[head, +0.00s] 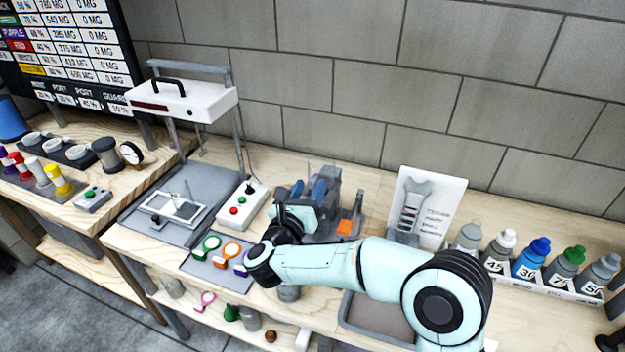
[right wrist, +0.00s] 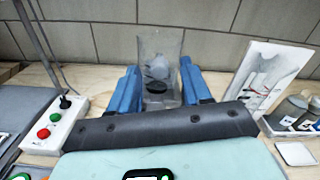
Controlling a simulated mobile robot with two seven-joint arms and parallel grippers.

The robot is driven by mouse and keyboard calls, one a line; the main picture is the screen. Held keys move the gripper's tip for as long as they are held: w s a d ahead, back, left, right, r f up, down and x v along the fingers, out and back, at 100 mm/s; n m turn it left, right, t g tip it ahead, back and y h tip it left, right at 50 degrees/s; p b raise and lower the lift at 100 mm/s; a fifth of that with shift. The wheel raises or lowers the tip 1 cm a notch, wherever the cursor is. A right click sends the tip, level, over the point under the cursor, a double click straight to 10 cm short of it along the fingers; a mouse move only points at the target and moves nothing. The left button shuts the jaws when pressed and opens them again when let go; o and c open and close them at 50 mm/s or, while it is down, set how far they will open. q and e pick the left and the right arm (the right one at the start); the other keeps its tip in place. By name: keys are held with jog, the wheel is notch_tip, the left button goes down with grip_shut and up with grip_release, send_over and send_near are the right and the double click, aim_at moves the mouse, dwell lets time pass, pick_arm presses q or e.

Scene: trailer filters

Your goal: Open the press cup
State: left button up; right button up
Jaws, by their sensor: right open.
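My right gripper (head: 309,189) reaches toward the back of the bench, its two blue fingers spread apart. In the right wrist view the open gripper (right wrist: 158,84) has a clear, grey-tinted container (right wrist: 160,48) with a dark round spot low down between or just beyond its fingers. This may be the press cup; I cannot tell whether it is open or whether the fingers touch it. In the head view the grey fixture (head: 348,196) around the fingers is partly hidden by my arm. My left gripper is not in view.
A white-topped press (head: 183,103) stands to the left, with a button box (head: 240,207) beside it. A white card (head: 428,207) leans at the back right, near a row of numbered bottles (head: 540,262). Coloured rings (head: 207,247) lie at the front on a grey mat.

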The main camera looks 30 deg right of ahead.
aim_at(320, 176)
jog(key=shift+x, duration=1.35)
